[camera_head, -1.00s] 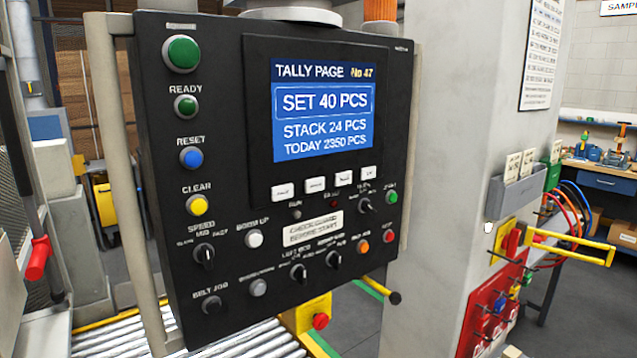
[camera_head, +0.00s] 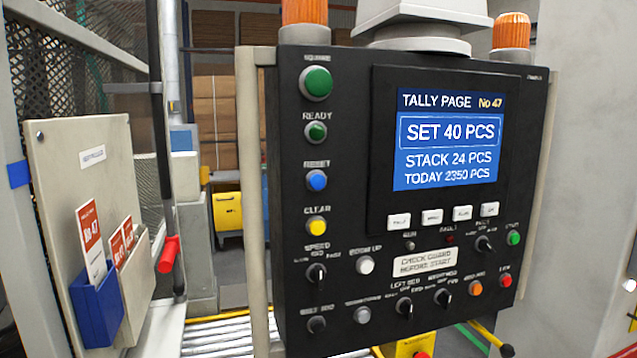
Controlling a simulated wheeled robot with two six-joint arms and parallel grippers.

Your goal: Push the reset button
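The reset button is the round blue button (camera_head: 317,180) on the left side of a black control panel (camera_head: 345,150). Its label sits just above it and is blurred now. A small green button (camera_head: 316,132) marked READY is above it and a yellow button (camera_head: 317,226) marked CLEAR is below it. The panel screen (camera_head: 447,140) reads TALLY PAGE No 47, SET 40 PCS, STACK 24 PCS, TODAY 2350 PCS. Neither of my grippers shows in the head view, and nothing covers the blue button.
A pale upright bar (camera_head: 254,190) runs along the panel's left edge. Several knobs and small buttons fill its lower part. At left, a board (camera_head: 75,160) carries a blue holder (camera_head: 97,308) with red-and-white cards. A red handle (camera_head: 168,254) hangs near it. Rollers lie below.

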